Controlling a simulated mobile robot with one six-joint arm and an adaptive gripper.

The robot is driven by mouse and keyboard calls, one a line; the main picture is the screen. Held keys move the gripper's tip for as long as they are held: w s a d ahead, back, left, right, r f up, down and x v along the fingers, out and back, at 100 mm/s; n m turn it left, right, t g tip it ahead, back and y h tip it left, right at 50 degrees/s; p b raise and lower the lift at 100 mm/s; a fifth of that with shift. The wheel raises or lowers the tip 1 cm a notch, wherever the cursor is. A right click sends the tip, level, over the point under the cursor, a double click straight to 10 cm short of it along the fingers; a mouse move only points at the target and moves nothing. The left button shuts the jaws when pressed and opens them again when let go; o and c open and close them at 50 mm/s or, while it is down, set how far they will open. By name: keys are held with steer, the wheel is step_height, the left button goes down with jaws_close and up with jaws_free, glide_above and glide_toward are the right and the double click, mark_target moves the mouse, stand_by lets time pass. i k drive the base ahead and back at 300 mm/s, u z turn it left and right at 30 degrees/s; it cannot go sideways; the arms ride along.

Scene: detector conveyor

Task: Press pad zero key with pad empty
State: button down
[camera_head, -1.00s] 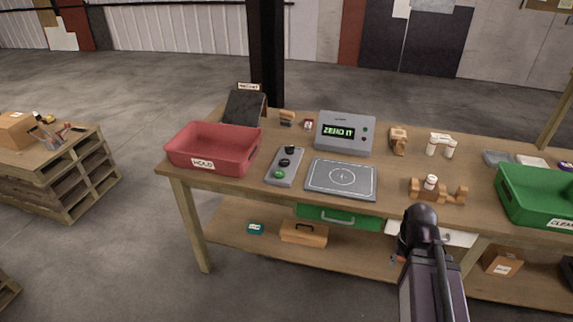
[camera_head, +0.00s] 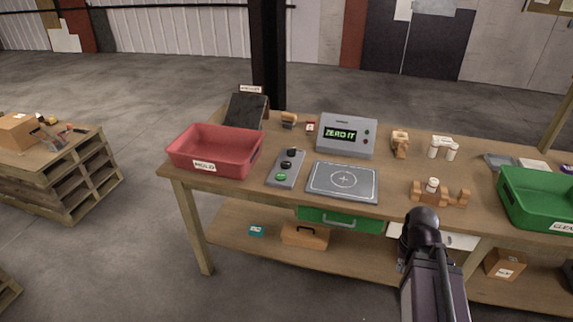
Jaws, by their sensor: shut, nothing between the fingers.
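The pad (camera_head: 325,192) is a flat grey plate with a circle and cross mark. It lies on the workbench, and nothing rests on it. Left of it is a narrow grey key box (camera_head: 273,181) with two dark keys, the upper (camera_head: 291,152) and the middle (camera_head: 286,165), and a green key (camera_head: 280,177) at the near end. I cannot read which key is the zero key. Behind the pad stands a grey display unit (camera_head: 346,148) whose green text reads "ZERO IT". My gripper is not in view; only part of my dark arm shows at the lower right, in front of the bench.
A red bin (camera_head: 233,167) stands left of the key box. A green bin (camera_head: 540,212) is at the right end of the bench (camera_head: 390,187). A wooden stand (camera_head: 451,196) with a white-capped piece is right of the pad. Small parts sit along the back.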

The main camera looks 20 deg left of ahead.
mark_target(285, 165)
steer(key=k, duration=0.65)
steer(key=z, duration=0.2)
steer(key=i, duration=1.6)
steer(key=u, duration=0.3)
